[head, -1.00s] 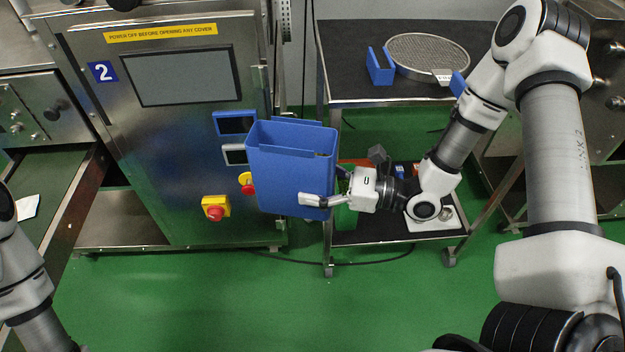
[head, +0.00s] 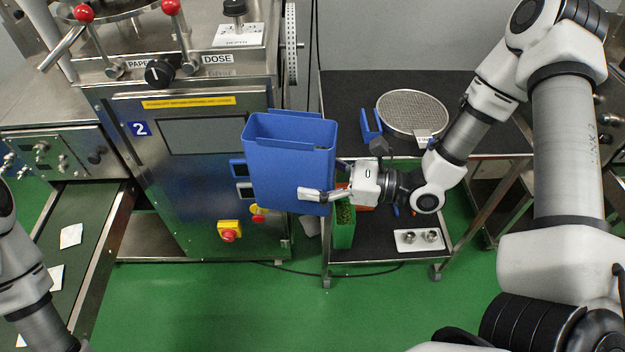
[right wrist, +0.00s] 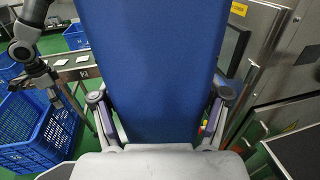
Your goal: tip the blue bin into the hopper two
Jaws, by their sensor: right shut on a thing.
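The blue bin (head: 290,178) is a tall open-topped box, held upright in the air in front of the machine marked 2. My right gripper (head: 318,193) is shut on its right side. In the right wrist view the bin (right wrist: 152,70) fills the middle, with a finger on each side. Its contents are mostly hidden by its walls. The machine two (head: 190,185) stands behind and left of the bin. A round steel rim (head: 112,14), perhaps the hopper, is cut off at the top edge. Only part of my left arm shows at the left; its gripper is out of frame.
Red-knobbed levers (head: 84,13) and a black dial (head: 159,73) stick up on the machine. A black-topped cart (head: 345,92) at the right holds a round sieve (head: 412,112); a green container (head: 343,226) stands on its lower shelf. Blue crates (right wrist: 35,130) show in the wrist view.

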